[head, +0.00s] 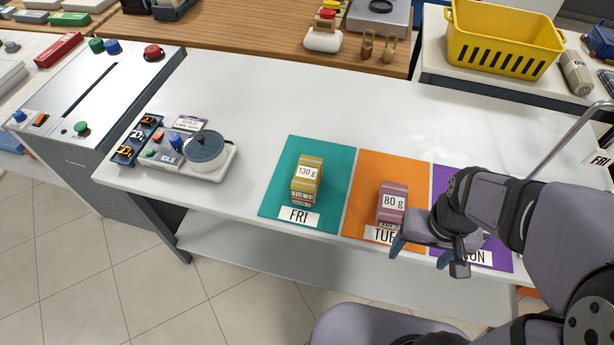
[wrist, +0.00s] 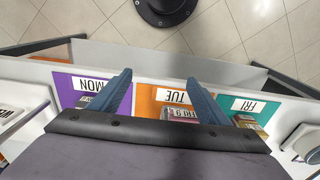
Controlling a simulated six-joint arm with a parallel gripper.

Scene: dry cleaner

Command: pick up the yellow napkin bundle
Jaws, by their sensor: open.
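The yellow napkin bundle (head: 307,182) stands on the teal FRI mat (head: 270,200), with a "130 g" label on top and a "TUE" tag on its front. In the wrist view the yellow bundle (wrist: 249,122) is at the right, partly cut off by my gripper body. My gripper (head: 421,252) is open and empty, near the front edge of the table between the orange and purple mats. It is well to the right of the yellow bundle and apart from it. In the wrist view its two blue fingers (wrist: 157,80) are spread wide.
A pink "80 g" bundle (head: 391,204) stands on the orange TUE mat (head: 368,165), between my gripper and the yellow bundle. My arm covers much of the purple MON mat (head: 447,175).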

